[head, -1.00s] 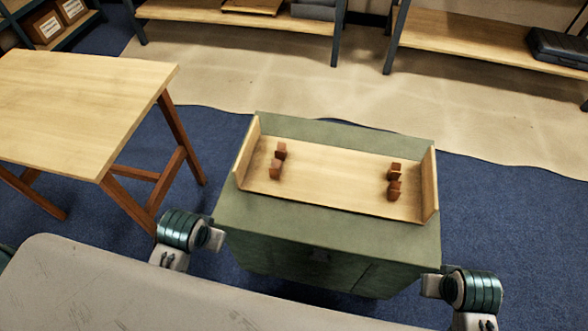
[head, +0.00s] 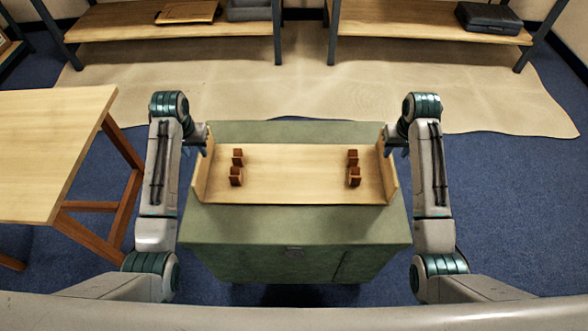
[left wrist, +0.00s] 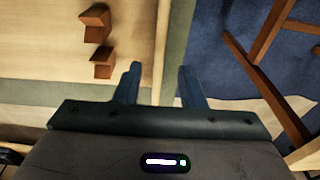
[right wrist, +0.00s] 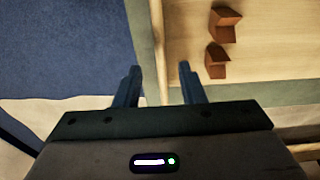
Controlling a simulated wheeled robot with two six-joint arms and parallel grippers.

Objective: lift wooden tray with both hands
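The wooden tray (head: 295,182) lies flat on a green cabinet (head: 300,225), with a raised wall at its left and right ends. My left gripper (head: 205,143) is at the left wall; in the left wrist view its two fingers (left wrist: 160,85) are apart, with the wall edge between them. My right gripper (head: 388,143) is at the right wall; in the right wrist view its fingers (right wrist: 160,87) are apart, with that wall edge between them. I cannot see either gripper pressing on a wall.
Several small brown blocks stand on the tray, including a left one (head: 236,176) and a right one (head: 354,176). A wooden table (head: 50,150) stands at the left, close to my left arm. Shelves (head: 430,22) line the back. Blue floor to the right is clear.

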